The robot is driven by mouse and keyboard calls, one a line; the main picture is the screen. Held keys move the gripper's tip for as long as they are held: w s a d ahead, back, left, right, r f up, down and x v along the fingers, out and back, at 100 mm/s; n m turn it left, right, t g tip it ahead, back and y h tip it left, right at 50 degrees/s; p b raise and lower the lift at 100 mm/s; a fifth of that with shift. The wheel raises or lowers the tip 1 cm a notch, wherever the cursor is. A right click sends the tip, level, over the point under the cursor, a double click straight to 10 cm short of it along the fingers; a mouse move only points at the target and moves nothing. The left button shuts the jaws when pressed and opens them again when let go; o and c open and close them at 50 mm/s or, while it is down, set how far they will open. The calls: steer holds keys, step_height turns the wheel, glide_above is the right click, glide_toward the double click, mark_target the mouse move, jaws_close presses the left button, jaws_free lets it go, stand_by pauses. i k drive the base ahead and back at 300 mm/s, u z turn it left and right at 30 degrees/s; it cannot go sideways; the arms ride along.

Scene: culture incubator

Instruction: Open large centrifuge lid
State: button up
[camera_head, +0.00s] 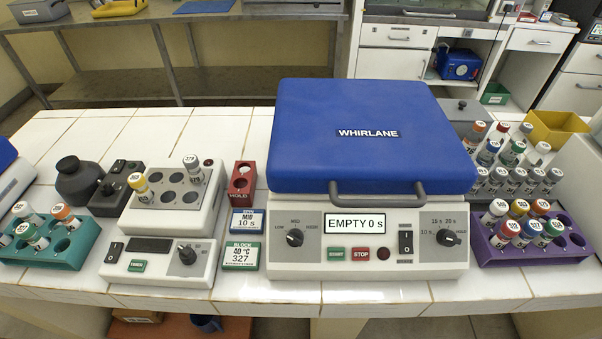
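The large centrifuge (368,270) stands at the middle right of the white tiled bench. Its blue lid (368,140), labelled WHIRLANE, is down over the body. A grey bar handle (376,197) runs along the lid's front edge. The grey front panel has knobs, a green and a red button, a black switch and a display (355,224) reading "EMPTY 0 s". The rotor inside is hidden by the lid. My gripper is not in view.
A purple rack (487,250) of tubes stands close right of the centrifuge, with a grey rack (510,192) behind it. A red HOLD block (241,183) and a heating block (172,220) stand left. A teal rack (81,243) is at far left. Bench front edge is bare.

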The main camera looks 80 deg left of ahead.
mark_target(334, 137)
steer(key=u, duration=2.2)
steer(key=i, duration=0.1)
steer(key=z, duration=2.55)
steer(key=k, duration=0.85)
steer(key=u, duration=2.7)
